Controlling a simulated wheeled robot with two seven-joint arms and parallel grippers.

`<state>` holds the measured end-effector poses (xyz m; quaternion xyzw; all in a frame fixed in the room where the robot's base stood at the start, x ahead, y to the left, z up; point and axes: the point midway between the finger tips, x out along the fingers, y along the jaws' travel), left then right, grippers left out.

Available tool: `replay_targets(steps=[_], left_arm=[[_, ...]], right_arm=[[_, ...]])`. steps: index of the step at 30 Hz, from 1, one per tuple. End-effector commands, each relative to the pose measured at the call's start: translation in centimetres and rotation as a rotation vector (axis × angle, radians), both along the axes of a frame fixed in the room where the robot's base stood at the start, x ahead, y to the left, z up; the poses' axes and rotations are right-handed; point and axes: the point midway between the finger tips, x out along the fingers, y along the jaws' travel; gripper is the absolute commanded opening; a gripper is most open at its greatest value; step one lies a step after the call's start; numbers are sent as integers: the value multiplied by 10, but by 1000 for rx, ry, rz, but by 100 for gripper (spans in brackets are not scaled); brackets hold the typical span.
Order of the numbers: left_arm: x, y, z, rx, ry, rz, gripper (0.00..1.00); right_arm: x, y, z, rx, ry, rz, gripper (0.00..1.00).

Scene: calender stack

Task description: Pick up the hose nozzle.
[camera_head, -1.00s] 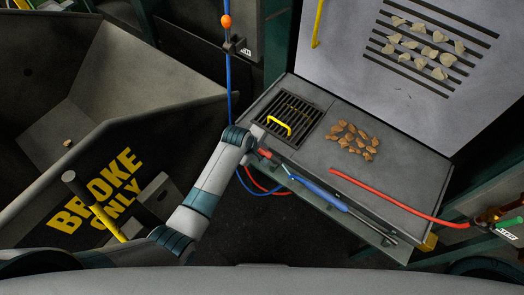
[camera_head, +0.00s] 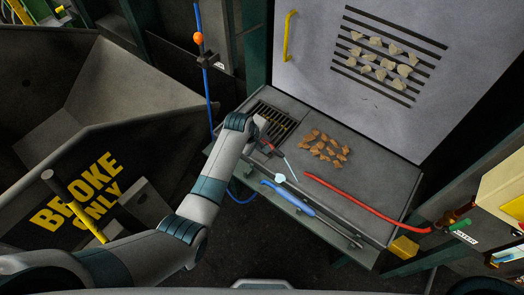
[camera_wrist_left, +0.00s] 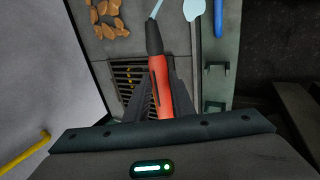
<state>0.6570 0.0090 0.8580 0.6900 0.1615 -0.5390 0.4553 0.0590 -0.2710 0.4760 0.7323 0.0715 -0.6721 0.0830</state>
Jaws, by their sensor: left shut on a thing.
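The hose nozzle (camera_wrist_left: 161,88) is red with a black front part. It sits between the fingers of my left gripper (camera_wrist_left: 165,105) in the left wrist view, and the gripper is shut on it. In the head view the nozzle (camera_head: 267,147) shows as a small red piece at my left gripper (camera_head: 262,138), over the front of the bench by the slotted grate (camera_head: 257,109). A thin pale-blue streak (camera_head: 290,168) runs from its tip; I cannot tell whether it is water. My right gripper is not in view.
Brown pieces (camera_head: 323,146) lie on the bench. A blue-handled tool (camera_head: 290,197) lies along the front rail. A red hose (camera_head: 365,203) crosses the right side of the bench. Pale pieces (camera_head: 377,56) are on the upright slotted panel. A large bin (camera_head: 130,90) stands left.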

Motion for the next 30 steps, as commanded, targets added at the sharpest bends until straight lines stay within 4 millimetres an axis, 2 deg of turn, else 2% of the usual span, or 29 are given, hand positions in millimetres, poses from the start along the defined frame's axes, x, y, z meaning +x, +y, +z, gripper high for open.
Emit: replay_targets(steps=[5,14,23,30], left_arm=[[6,0,6,0,-2,2,0],[6,0,6,0,-2,0,0],[6,-1,6,-1,-2,1,0],[15,-7,9,-4,1,1,0]], right_arm=[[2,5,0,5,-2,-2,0],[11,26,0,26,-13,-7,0],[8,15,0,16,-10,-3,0],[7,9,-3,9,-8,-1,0]])
